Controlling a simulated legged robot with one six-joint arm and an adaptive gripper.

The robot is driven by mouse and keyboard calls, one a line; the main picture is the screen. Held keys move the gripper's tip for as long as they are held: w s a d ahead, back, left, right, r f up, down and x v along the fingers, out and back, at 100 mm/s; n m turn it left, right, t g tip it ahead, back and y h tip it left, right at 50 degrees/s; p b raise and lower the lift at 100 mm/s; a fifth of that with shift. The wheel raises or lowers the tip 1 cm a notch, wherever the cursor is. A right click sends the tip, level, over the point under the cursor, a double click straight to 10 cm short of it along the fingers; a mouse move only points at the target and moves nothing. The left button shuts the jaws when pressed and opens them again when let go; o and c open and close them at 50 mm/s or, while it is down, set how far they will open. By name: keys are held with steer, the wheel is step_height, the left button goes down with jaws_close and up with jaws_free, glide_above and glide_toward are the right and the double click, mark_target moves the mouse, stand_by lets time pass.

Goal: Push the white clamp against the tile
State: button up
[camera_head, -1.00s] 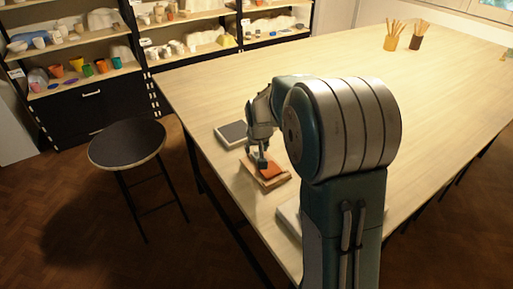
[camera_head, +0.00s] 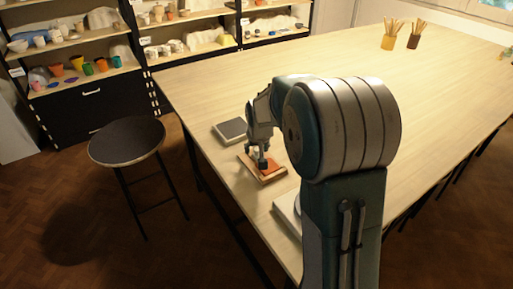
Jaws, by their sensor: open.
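An orange-brown tile (camera_head: 272,171) lies on a wooden board (camera_head: 266,182) near the left edge of the table. My gripper (camera_head: 262,163) points down at the tile, with its fingertips low over it or at its surface; I cannot tell if they touch. The fingers are open, though small in this view. I cannot make out the white clamp; my gripper or arm may hide it.
A grey-topped square slab (camera_head: 231,130) lies behind the board on the table (camera_head: 330,70). A pale flat thing (camera_head: 286,212) is partly hidden by my arm. A stool (camera_head: 127,141) stands left. Two brush pots (camera_head: 389,42) stand far back.

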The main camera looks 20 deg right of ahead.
steer(key=shift+d+r, duration=0.1)
steer(key=shift+r, duration=0.15)
steer(key=v, duration=1.1)
steer(key=shift+r, duration=0.2)
steer(key=shift+s, duration=0.2)
steer(key=s+a+r+n, duration=0.1)
steer(key=s+a, duration=0.2)
steer(key=s, duration=0.9)
steer(key=s+a+r+n+t+y, duration=0.1)
steer(key=s+a, duration=0.3)
steer(key=s, duration=0.9)
steer(key=shift+s+a, duration=0.3)
steer(key=shift+s, duration=0.05)
steer(key=shift+d, duration=0.15)
stand_by(1.2)
